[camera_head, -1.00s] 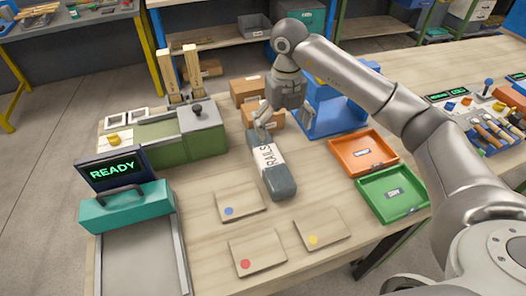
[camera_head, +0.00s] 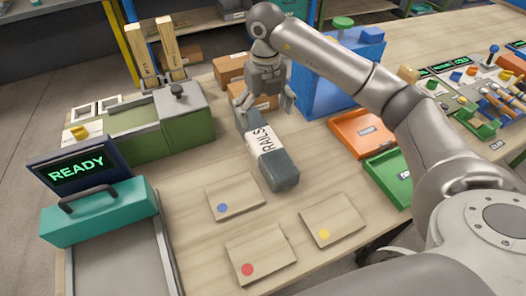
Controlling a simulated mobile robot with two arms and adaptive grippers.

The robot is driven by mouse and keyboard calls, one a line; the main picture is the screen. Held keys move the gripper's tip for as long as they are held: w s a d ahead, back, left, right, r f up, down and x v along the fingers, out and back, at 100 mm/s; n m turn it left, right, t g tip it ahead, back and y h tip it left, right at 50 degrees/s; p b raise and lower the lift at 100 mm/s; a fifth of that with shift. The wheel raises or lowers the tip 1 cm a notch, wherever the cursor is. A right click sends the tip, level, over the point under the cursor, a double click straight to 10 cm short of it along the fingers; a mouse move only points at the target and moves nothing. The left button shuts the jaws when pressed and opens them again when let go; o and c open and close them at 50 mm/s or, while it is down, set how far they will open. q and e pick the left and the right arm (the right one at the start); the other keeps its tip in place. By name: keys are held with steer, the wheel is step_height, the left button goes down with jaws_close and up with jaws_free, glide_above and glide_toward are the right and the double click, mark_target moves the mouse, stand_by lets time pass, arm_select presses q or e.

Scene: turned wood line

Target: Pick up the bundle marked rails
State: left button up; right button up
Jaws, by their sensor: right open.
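The bundle marked RAILS (camera_head: 278,168) is a dark grey block with a white lettered band. It lies on the wooden table in the middle of the head view, slanting from far left to near right. My right gripper (camera_head: 265,104) is above and behind the far end of the bundle, pointing down. Its fingers are spread apart, with one at the far left edge of the bundle and the other to its right. Nothing is held. Whether a finger touches the bundle cannot be told. My left gripper is not in view.
Cardboard boxes (camera_head: 229,68) stand behind the gripper, with a blue container (camera_head: 322,92) to the right. Orange (camera_head: 364,136) and green (camera_head: 387,179) trays lie right of the bundle. Several flat wooden plates with coloured dots lie in front. A green machine and READY display stand left.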

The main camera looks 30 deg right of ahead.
mark_target(264, 139)
steer(key=shift+f, duration=0.85)
step_height(264, 139, down, 4)
steer(key=shift+f, duration=0.2)
steer(key=shift+s+f+p, duration=0.1)
steer(key=shift+f+p, duration=0.35)
steer(key=shift+f, duration=0.2)
step_height(264, 139, down, 4)
steer(key=shift+a+f+p, duration=0.1)
steer(key=shift+p, duration=0.3)
steer(key=c, duration=1.5)
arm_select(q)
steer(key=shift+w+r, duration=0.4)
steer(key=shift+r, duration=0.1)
arm_select(e)
steer(key=shift+c, duration=0.9)
steer(key=shift+r, duration=0.25)
